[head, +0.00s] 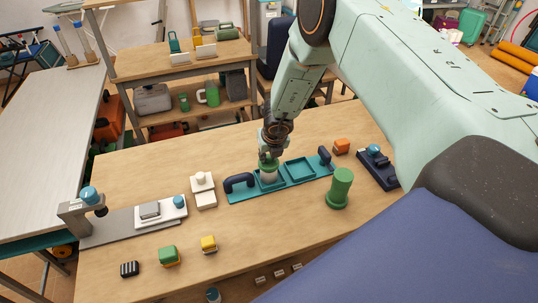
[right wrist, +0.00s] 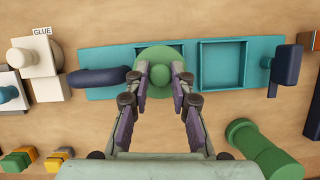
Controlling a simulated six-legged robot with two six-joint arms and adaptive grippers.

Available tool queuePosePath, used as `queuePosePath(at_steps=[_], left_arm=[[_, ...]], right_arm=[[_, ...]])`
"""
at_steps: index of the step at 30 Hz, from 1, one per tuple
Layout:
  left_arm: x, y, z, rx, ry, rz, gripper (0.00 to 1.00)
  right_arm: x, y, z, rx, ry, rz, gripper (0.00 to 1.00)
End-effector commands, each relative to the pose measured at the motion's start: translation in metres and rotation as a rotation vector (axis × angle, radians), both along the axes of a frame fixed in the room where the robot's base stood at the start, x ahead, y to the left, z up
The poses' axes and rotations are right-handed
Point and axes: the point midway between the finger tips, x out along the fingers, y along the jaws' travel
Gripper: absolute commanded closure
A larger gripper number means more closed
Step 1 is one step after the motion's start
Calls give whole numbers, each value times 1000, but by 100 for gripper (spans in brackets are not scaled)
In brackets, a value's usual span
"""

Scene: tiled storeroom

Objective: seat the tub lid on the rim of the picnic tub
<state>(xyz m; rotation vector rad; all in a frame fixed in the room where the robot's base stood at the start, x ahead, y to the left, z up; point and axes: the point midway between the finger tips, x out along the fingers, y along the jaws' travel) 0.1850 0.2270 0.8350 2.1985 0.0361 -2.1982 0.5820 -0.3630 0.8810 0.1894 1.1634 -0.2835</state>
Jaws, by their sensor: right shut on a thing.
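The green tub lid (right wrist: 160,55) is a round disc with a knob in the right wrist view. My right gripper (right wrist: 173,76) has its fingers closed on the lid's knob, pointing down. In the head view my right gripper (head: 268,154) is over the left part of a teal tray. A pale picnic tub (head: 268,176) stands in that part of the tray, directly under the lid. The lid hides most of the tub from the wrist, and I cannot tell whether it touches the rim all round. My left gripper is not in view.
The teal tray (head: 243,195) has dark handles and an empty square compartment (head: 300,169). A green flanged cylinder (head: 340,188) stands at its front right. An orange block (head: 342,146) and a dark blue device (head: 377,167) are to the right. A white bottle-like block (head: 203,190) stands left.

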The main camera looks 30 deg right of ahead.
Motion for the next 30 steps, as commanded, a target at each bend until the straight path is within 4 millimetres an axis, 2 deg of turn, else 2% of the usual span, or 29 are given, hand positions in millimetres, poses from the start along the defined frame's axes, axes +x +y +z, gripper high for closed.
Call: queuePosePath(at_steps=[26, 27, 30], left_arm=[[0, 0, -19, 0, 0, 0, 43], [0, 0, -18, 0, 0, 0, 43], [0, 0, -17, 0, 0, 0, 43]], right_arm=[[0, 0, -20, 0, 0, 0, 97], [0, 0, -19, 0, 0, 0, 75], [0, 0, -19, 0, 0, 0, 67]])
